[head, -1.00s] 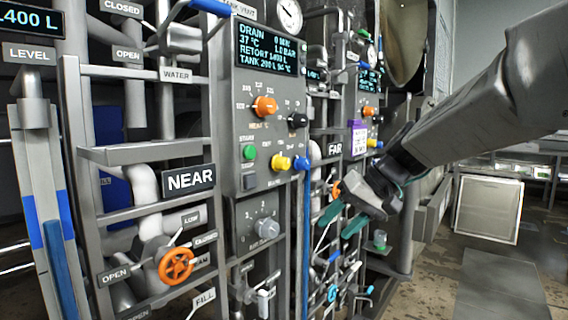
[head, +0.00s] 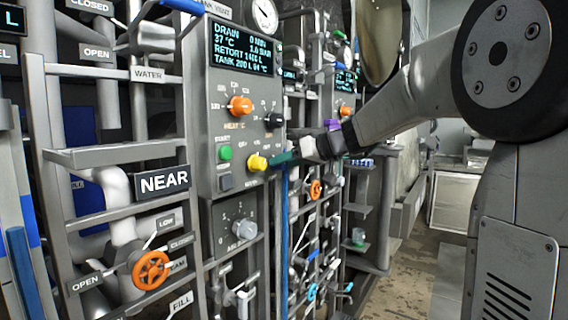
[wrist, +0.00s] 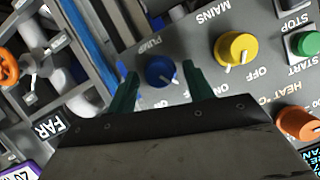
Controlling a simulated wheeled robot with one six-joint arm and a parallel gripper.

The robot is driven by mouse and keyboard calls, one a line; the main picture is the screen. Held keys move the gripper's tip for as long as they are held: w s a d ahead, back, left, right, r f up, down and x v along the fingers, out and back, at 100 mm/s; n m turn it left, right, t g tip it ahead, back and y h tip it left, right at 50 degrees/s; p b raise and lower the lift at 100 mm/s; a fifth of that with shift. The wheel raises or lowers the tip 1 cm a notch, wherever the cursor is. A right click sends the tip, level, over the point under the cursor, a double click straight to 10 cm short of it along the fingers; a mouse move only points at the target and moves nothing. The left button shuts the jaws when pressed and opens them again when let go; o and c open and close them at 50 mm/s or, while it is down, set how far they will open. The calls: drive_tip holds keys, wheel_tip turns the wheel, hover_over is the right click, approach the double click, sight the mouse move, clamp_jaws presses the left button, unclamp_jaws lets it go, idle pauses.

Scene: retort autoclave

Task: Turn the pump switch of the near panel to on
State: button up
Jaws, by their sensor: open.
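The pump switch is a blue knob (wrist: 162,71) beside an upside-down PUMP label in the wrist view. A short white mark shows at its lower-right edge there. My gripper (wrist: 160,72) is open, with one green finger on each side of the knob; I cannot tell whether they touch it. In the head view, my gripper (head: 283,160) reaches in from the right to the lower right of the near panel (head: 222,110) and hides the blue knob.
A yellow MAINS knob (wrist: 236,48) sits close beside the pump switch, with a green START button (wrist: 305,43) and an orange HEAT knob (wrist: 299,122) beyond. A blue vertical pipe (head: 283,205) runs along the panel's right edge. A NEAR sign (head: 163,182) hangs left.

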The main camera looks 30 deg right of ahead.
drive_tip(key=shift+w+a+f, duration=0.15)
drive_tip(key=shift+w+a, duration=0.05)
drive_tip(key=shift+w, duration=0.05)
drive_tip(key=c, duration=1)
drive_tip(key=shift+m, duration=0.3)
drive_tip(key=m+y, duration=0.1)
drive_tip(key=m, duration=0.1)
drive_tip(key=m+y, duration=0.1)
drive_tip(key=shift+w+d+f+m+g+y, duration=0.1)
drive_tip(key=shift+d+m+g+y, duration=0.1)
drive_tip(key=shift+m+g+y, duration=0.15)
drive_tip(key=m+y, duration=0.2)
drive_tip(key=m, duration=0.2)
drive_tip(key=shift+f+m, duration=0.15)
drive_tip(key=shift+m, duration=0.1)
drive_tip(key=shift+y, duration=0.35)
